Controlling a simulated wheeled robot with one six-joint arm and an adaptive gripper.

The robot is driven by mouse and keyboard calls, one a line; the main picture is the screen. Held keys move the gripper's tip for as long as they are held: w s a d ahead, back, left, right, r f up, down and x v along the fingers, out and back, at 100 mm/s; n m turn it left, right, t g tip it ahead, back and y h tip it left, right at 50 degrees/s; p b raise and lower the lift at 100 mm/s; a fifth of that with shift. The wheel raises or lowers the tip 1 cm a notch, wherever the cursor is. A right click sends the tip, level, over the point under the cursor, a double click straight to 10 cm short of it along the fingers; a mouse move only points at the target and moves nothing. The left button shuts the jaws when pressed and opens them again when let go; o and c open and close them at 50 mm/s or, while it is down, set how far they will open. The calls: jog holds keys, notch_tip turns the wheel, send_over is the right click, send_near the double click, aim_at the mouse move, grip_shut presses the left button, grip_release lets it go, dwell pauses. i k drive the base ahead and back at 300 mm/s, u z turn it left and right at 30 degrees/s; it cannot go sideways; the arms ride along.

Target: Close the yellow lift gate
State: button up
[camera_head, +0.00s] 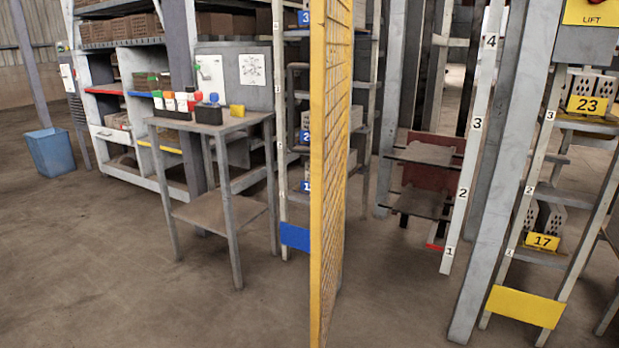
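The yellow lift gate (330,150) is a tall mesh panel with a yellow frame. It stands upright near the middle of the view and is seen nearly edge-on, swung out toward me. The lift opening to its right is uncovered. Inside the lift, a platform (424,153) with a dark red back shows beside a white post (474,140) numbered 1 to 4. A yellow LIFT sign (594,12) is at the top right. The gate's top is cut off by the frame, and no latch or handle is clear. My gripper is not in view.
A grey table (215,125) with bottles and a yellow block stands left of the gate. Shelves with bricks (170,80) are behind it. A rack with yellow tags 23 and 17 (541,241) stands at right. A blue bin (50,152) is far left. The left foreground floor is clear.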

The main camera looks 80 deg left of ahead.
aim_at(319, 68)
jog(key=k, duration=1.05)
jog(key=u, duration=2.1)
jog(key=i, duration=0.5)
jog(key=u, duration=0.35)
jog(key=k, duration=0.45)
jog(key=u, duration=1.1)
jog(key=i, duration=0.85)
jog(key=z, duration=0.9)
jog(key=i, duration=0.45)
jog(key=z, duration=0.5)
